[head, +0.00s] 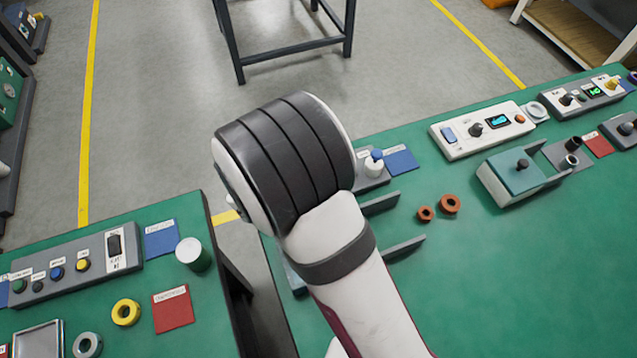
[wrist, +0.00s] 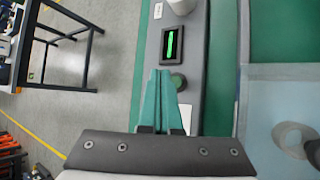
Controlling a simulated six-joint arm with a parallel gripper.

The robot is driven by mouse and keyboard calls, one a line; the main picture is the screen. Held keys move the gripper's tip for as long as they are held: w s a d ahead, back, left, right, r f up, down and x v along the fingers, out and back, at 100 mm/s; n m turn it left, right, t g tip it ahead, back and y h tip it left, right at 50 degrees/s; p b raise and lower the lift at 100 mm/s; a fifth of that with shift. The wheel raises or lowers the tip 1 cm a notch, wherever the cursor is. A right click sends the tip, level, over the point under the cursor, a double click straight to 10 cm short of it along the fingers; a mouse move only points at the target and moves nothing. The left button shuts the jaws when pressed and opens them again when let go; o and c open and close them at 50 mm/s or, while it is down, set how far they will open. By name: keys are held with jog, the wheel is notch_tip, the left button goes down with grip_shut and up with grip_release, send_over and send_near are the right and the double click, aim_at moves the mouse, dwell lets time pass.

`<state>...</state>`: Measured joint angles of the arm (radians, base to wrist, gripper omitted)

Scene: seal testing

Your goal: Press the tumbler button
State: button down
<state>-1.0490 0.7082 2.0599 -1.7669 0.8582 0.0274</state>
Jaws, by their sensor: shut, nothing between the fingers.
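In the wrist view my gripper (wrist: 163,74) is shut and empty, its two teal fingers together and pointing at a grey panel (wrist: 212,75). A round dark green button (wrist: 178,82) sits on that panel, just right of the fingertips and partly behind them. I cannot tell whether the fingers touch it. I cannot read a label naming it the tumbler button. A black display (wrist: 172,43) with a lit green bar lies just above it in the picture. In the head view my arm hides the fingers and most of this panel.
A white cylinder (wrist: 182,5) stands at the panel's far end. In the head view, the right green table (head: 480,270) holds orange rings (head: 449,204), a grey-green block (head: 517,175) and a white control box (head: 483,131). A left table carries another button panel (head: 75,265).

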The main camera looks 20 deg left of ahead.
notch_tip(320, 180, up, 4)
jog(key=shift+f, duration=0.25)
dwell(0.6)
